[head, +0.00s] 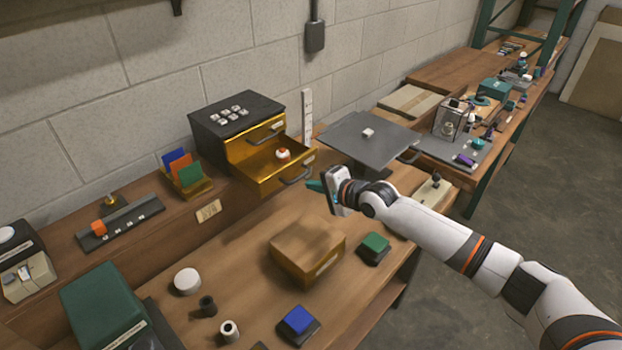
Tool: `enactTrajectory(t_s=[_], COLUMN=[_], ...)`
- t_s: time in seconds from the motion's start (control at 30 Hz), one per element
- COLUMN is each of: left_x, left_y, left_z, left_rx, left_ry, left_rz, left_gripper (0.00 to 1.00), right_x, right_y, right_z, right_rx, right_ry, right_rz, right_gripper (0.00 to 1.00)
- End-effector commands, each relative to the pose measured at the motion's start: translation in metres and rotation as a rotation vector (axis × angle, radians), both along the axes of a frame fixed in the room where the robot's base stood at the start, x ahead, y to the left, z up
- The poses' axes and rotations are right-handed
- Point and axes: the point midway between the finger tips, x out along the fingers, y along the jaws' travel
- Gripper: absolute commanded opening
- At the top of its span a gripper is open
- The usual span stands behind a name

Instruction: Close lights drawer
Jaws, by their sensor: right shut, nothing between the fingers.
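The lights drawer (270,168) is a yellow drawer pulled out from the small black-topped cabinet (229,118) on the raised shelf at the back. A small white and orange part (283,154) lies inside it. Its dark bar handle (296,177) is on the front face. The drawer above it (257,138) looks shut. My right gripper (318,186) is shut and empty, just right of and slightly below the open drawer's front. I cannot tell whether it touches the handle. My left gripper is not in view.
A grey platform (367,138) with a small white piece stands right of the drawer, close to my right arm. A wooden box (306,249) and a green block (374,247) sit on the bench in front. A card holder (187,176) stands left of the cabinet.

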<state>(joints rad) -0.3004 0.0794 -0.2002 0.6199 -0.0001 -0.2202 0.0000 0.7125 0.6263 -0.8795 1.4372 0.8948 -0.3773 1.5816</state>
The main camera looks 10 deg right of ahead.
Motion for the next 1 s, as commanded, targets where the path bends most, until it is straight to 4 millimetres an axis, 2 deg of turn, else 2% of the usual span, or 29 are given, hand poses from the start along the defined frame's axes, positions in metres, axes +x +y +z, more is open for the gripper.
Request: enactTrajectory(t_s=[0.2, 0.6, 0.77, 1.0], left_x=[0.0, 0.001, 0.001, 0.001], left_y=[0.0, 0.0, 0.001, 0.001], left_z=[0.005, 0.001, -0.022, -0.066], left_rx=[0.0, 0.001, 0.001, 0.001], left_ry=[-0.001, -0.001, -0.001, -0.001], left_rz=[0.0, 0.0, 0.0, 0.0], left_gripper=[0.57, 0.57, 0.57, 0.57], right_x=[0.013, 0.016, 0.039, 0.089], right_y=[0.008, 0.01, 0.025, 0.058], right_z=[0.003, 0.001, -0.005, -0.005], right_rx=[-0.001, 0.001, 0.003, 0.006], right_ry=[0.001, 0.0, -0.003, -0.002], right_rz=[0.0, 0.0, -0.003, -0.005], right_gripper=[0.0, 0.0, 0.0, 0.0])
